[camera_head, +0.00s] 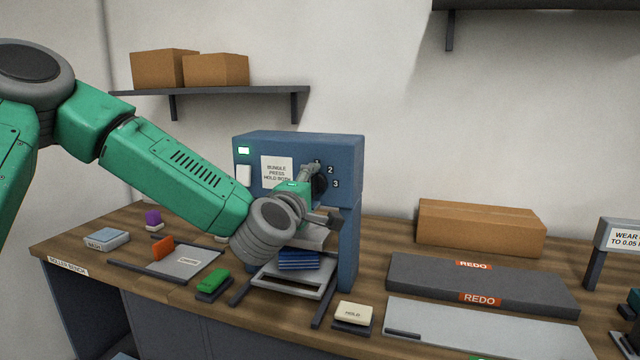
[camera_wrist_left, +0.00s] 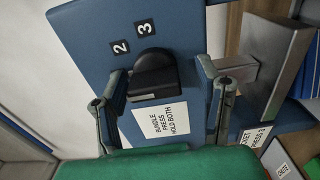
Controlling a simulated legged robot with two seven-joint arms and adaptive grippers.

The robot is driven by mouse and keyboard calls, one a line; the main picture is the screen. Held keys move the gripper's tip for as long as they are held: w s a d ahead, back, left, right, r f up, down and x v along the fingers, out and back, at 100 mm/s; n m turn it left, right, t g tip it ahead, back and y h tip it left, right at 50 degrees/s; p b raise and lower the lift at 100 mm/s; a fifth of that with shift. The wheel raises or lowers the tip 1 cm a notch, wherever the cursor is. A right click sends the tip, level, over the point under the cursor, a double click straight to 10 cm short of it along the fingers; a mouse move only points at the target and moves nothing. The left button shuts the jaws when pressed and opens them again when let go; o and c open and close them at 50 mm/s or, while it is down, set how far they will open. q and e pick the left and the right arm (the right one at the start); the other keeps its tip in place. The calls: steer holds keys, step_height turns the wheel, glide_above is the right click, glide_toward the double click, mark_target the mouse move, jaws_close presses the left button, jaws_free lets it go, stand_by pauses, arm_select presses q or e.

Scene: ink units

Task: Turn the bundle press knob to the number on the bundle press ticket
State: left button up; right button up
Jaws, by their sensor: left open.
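The bundle press (camera_head: 295,146) is a blue machine on the bench, with a black knob (camera_head: 320,186) on its front beside the numbers 1, 2 and 3. The left wrist view shows the knob (camera_wrist_left: 153,74) below the labels 2 and 3. My left gripper (camera_head: 318,192) is at the knob, its open fingers on either side of it in the left wrist view (camera_wrist_left: 163,88); contact cannot be told. A partly hidden white ticket (camera_wrist_left: 256,136) there ends in "PRESS 3". The knob's setting is unclear. My right gripper is not in view.
Blue sheets (camera_head: 298,260) lie in the press below my wrist. Green (camera_head: 213,280) and cream HOLD (camera_head: 354,311) buttons flank its front. A tray (camera_head: 190,262) with an orange block lies left; a grey REDO box (camera_head: 480,284) and cardboard box (camera_head: 482,229) lie right.

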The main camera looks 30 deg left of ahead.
arm_select(q)
steer(key=shift+s+a+r, duration=0.1)
steer(key=shift+s+a, duration=0.05)
steer(key=shift+s, duration=0.1)
steer(key=shift+d, duration=0.35)
steer(key=c, duration=1.2)
steer(key=shift+o, duration=0.2)
steer(key=shift+a+m, duration=0.1)
steer(key=shift+m, duration=0.3)
steer(key=m+p, duration=0.1)
steer(key=m, duration=0.2)
steer(key=shift+p, duration=0.35)
steer(key=m+p, duration=0.1)
steer(key=m, duration=0.4)
steer(key=m+p, duration=0.1)
steer(key=m, duration=0.3)
steer(key=shift+s+m+p, duration=0.1)
steer(key=shift+m+p, duration=0.2)
steer(key=shift+p, duration=0.05)
steer(key=m, duration=0.4)
steer(key=shift+f+m+p, duration=0.2)
steer(key=shift+m+p, duration=0.1)
steer(key=shift+p, duration=0.1)
